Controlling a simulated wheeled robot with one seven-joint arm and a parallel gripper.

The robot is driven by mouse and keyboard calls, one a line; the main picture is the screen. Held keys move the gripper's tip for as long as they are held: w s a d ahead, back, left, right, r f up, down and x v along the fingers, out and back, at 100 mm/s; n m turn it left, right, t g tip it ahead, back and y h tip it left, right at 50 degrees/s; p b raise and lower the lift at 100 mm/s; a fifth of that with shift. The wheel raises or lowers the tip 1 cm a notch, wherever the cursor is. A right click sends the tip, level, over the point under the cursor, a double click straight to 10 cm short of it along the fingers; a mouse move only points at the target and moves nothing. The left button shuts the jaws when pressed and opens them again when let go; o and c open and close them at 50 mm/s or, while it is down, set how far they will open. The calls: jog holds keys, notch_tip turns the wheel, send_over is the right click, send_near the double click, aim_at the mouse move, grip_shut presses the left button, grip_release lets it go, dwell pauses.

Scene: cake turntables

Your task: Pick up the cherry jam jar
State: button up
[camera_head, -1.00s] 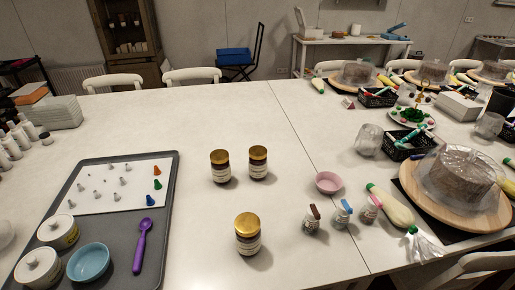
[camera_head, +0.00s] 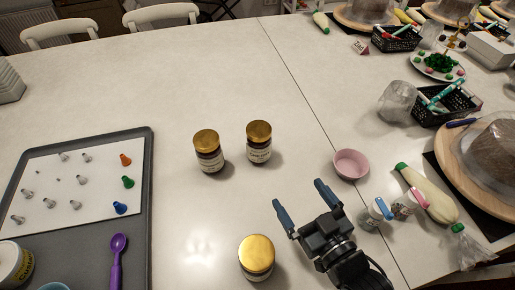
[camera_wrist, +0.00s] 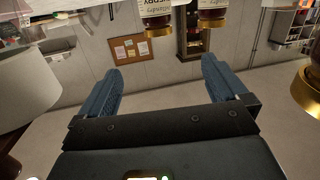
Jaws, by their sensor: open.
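Three gold-lidded jam jars stand upright on the white table. In the head view, two are at the back, a left jar (camera_head: 208,152) and a right jar (camera_head: 259,145), and a near jar (camera_head: 256,260) is at the bottom. Head-view labels are too small to read, so I cannot tell which is cherry. The wrist view is upside down; one jar (camera_wrist: 212,12) has a partly legible label that seems to end in "ERRY", beside another jar (camera_wrist: 157,18). My gripper (camera_head: 303,200) is open and empty, right of the near jar and in front of the back pair.
A pink bowl (camera_head: 351,164) and small shakers (camera_head: 375,214) stand right of my gripper, with a piping bag (camera_head: 428,193) beyond. A grey tray (camera_head: 141,200) with nozzles and a purple scoop (camera_head: 117,262) lies left. The table between tray and jars is clear.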

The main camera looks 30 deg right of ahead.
aim_at(262, 140)
jog(key=shift+m+t, duration=0.3)
jog(key=shift+t, duration=0.2)
jog(key=w, duration=0.5)
jog(key=w+f+b, duration=0.1)
jog(key=w, duration=0.9)
jog(key=shift+w+f+b, duration=0.2)
jog(key=shift+w+b, duration=0.05)
jog(key=shift+b, duration=0.1)
jog(key=w, duration=0.3)
jog(key=shift+w+d+r, duration=0.1)
jog(key=shift+d, duration=0.05)
jog(key=w, duration=0.1)
jog(key=w+p, duration=0.1)
jog(key=w, duration=0.2)
jog(key=shift+w+d+r, duration=0.1)
jog(key=shift+w+d, duration=0.1)
jog(key=shift+d, duration=0.1)
jog(key=shift+w, duration=0.6)
jog(key=shift+s+f, duration=0.1)
jog(key=shift+f, duration=0.15)
grip_shut()
jog(key=shift+r, duration=0.1)
